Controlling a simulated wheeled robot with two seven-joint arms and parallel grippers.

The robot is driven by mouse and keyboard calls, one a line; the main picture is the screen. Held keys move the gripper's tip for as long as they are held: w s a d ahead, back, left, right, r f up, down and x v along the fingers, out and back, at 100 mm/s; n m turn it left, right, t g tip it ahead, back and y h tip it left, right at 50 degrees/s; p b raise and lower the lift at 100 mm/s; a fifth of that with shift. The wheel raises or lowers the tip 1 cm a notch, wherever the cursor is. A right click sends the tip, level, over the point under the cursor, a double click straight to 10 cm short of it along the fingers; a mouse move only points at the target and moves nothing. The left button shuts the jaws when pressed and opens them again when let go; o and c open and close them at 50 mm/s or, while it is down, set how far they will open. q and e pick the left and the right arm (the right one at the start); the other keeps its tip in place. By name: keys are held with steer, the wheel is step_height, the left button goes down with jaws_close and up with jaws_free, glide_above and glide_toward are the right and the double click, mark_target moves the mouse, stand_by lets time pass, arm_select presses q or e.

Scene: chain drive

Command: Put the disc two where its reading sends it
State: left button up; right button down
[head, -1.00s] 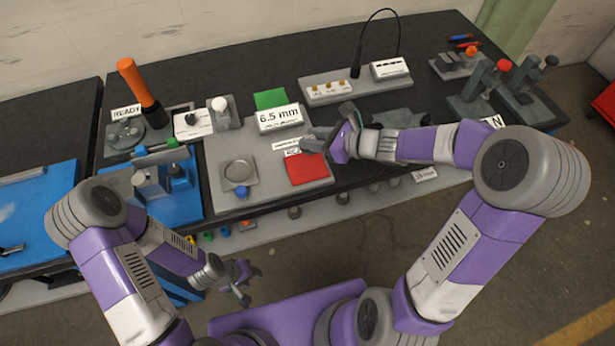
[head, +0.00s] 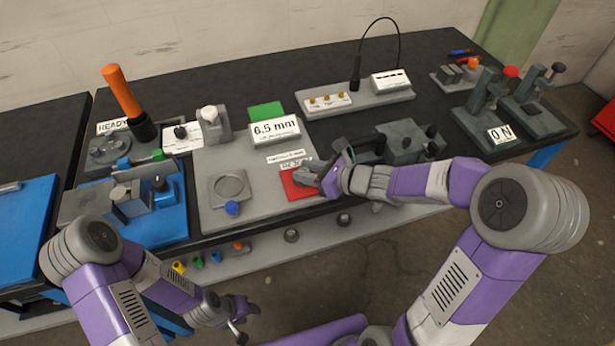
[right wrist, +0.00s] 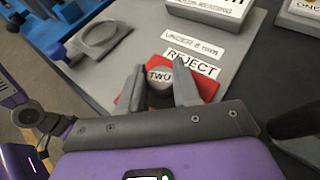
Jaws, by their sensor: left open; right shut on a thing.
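Disc two (right wrist: 159,76) is a small grey disc marked "TWO". In the right wrist view it sits between the fingers of my right gripper (right wrist: 160,85), low over the red pad (right wrist: 207,88) beside the "REJECT" label (right wrist: 191,64). I cannot tell whether the disc touches the pad. In the head view my right gripper (head: 308,178) covers part of the red pad (head: 298,193) and hides the disc. The readout (head: 275,131) shows 6.5 mm. The round gauge seat (head: 229,187) is empty. My left gripper (head: 240,322) is open and empty, low in front of the bench.
A green pad (head: 266,112) lies behind the readout. A label reading "UNDER 8 mm" (right wrist: 192,42) is above the reject label. A blue fixture (head: 150,215) and an orange-handled lever (head: 122,93) stand at left. Dark machine blocks (head: 408,143) stand close right of my right gripper.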

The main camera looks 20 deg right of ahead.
steer(key=shift+f, duration=0.2)
steer(key=shift+f, duration=0.15)
steer(key=c, duration=0.8)
jaws_free()
steer(key=p+v, duration=0.4)
steer(key=v, duration=0.8)
